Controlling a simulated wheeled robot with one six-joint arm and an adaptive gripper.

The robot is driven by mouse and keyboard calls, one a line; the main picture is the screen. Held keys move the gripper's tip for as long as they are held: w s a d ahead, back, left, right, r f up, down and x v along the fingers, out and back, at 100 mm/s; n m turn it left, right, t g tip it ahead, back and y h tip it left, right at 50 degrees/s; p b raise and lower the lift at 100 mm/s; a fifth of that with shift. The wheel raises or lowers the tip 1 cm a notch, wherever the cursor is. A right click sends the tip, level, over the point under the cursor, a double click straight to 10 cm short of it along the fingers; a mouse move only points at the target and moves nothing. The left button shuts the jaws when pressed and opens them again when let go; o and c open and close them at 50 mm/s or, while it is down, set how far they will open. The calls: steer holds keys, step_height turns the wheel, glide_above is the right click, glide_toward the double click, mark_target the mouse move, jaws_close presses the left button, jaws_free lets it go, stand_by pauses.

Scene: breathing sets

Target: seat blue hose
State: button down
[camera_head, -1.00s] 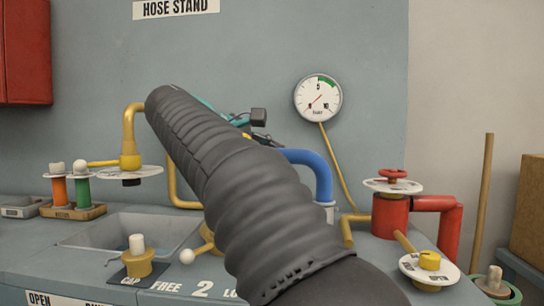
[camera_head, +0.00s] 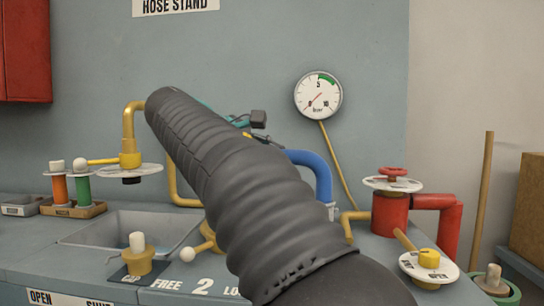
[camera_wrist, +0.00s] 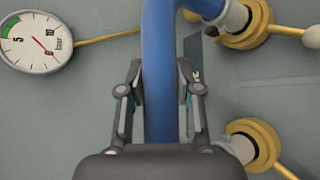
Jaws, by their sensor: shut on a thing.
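The blue hose (camera_head: 318,170) arcs to the right from behind my arm in the head view and bends down to a pale collar on the counter. In the wrist view the blue hose (camera_wrist: 158,85) runs up between the two fingers of my gripper (camera_wrist: 162,90), then curves right to a pale collar on a yellow fitting (camera_wrist: 248,25). My gripper is shut on the hose. In the head view my gripper (camera_head: 256,125) is mostly hidden by my dark arm. A second yellow fitting (camera_wrist: 257,142) with a pale collar is at lower right. The held hose end is hidden.
A pressure gauge (camera_head: 319,95) hangs on the wall. A red valve (camera_head: 390,210) and a yellow-knobbed dial (camera_head: 429,262) stand right. A sink (camera_head: 130,228), yellow spout (camera_head: 130,140) and yellow cap (camera_head: 138,263) are left. A white ball-ended lever (camera_head: 188,254) is near the counter's front.

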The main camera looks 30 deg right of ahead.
steer(key=shift+f+b, duration=0.55)
steer(key=shift+f, duration=0.55)
steer(key=c, duration=0.7)
jaws_free()
steer(key=v, duration=1.2)
